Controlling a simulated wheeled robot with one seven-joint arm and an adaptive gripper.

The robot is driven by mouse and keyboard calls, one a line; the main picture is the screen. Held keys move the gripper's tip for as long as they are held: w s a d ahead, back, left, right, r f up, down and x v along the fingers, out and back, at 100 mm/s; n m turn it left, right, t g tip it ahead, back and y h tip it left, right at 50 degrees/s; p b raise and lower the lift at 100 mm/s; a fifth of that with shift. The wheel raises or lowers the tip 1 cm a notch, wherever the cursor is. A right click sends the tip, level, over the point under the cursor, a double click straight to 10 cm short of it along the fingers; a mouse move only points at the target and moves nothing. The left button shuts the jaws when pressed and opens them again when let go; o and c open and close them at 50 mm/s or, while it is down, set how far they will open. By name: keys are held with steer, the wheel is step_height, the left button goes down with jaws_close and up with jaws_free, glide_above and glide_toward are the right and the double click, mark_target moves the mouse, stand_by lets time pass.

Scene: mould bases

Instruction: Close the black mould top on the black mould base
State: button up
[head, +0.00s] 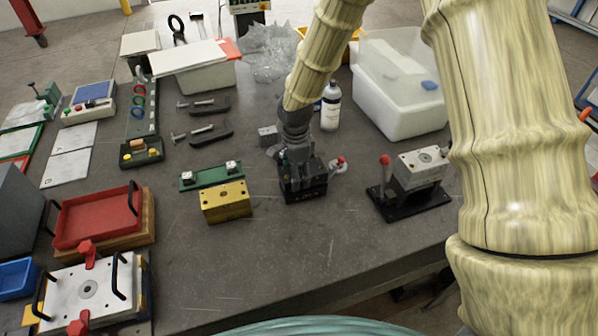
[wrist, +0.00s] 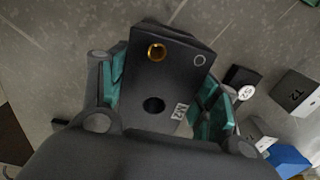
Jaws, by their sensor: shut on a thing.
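My gripper (head: 299,170) points down over the black mould parts near the middle of the table. In the wrist view my gripper (wrist: 160,88) has green pads on both sides of a black block, the black mould top (wrist: 170,75), and is shut on it. The block's face shows a brass ring, a dark hole and a small white label. In the head view a black block (head: 305,196) shows below my fingers. I cannot tell the black mould base apart from the top there, nor whether a gap is left between them.
A yellow block (head: 226,203) and a green bar (head: 211,176) stand close on the left. A red-tipped clamp lever (head: 340,163) is just to the right. A white bottle (head: 330,106) stands behind. A metal block on a black plate (head: 412,204) is further right. Bare table lies in front.

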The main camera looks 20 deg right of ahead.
steer(key=shift+f, duration=0.45)
stand_by(0.4)
steer(key=o, duration=1.7)
steer(key=shift+o, duration=0.2)
step_height(320, 180, up, 12)
steer(key=shift+d, duration=0.1)
